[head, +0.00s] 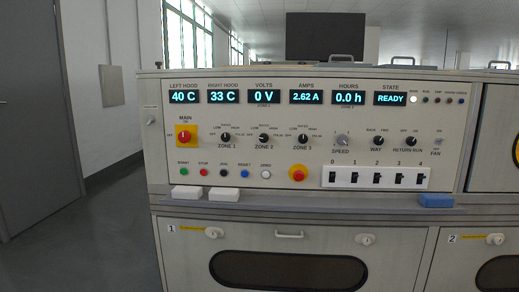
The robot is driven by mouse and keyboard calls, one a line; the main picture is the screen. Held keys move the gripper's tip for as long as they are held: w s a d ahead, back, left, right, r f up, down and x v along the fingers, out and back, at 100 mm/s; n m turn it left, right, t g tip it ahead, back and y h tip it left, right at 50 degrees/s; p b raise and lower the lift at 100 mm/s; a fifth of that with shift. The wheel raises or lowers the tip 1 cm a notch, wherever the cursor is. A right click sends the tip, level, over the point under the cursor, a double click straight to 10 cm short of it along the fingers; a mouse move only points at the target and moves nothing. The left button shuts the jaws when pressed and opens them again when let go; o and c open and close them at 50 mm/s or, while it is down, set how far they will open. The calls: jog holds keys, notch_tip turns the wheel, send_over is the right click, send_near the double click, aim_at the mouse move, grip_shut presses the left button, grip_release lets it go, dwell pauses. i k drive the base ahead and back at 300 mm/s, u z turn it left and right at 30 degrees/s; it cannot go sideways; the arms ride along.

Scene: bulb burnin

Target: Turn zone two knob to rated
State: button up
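The zone two knob (263,138) is a small black rotary knob in the middle of the control panel (330,117), between the zone one knob (225,137) and the zone three knob (303,138). Small position labels sit around it, with RATED at its top. Its pointer is too small to read with certainty. The displays above read 40 C, 33 C, 0 V, 2.62 A, 0.0 h and READY. My gripper is not in view.
White blocks (186,192) and a blue block (436,201) lie on the ledge (320,207). The floor at left is clear.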

aim_at(264, 138)
jog(key=u, duration=0.05)
jog(key=k, duration=0.6)
jog(key=z, duration=0.85)
jog(key=i, duration=1.5)
jog(key=u, duration=0.45)
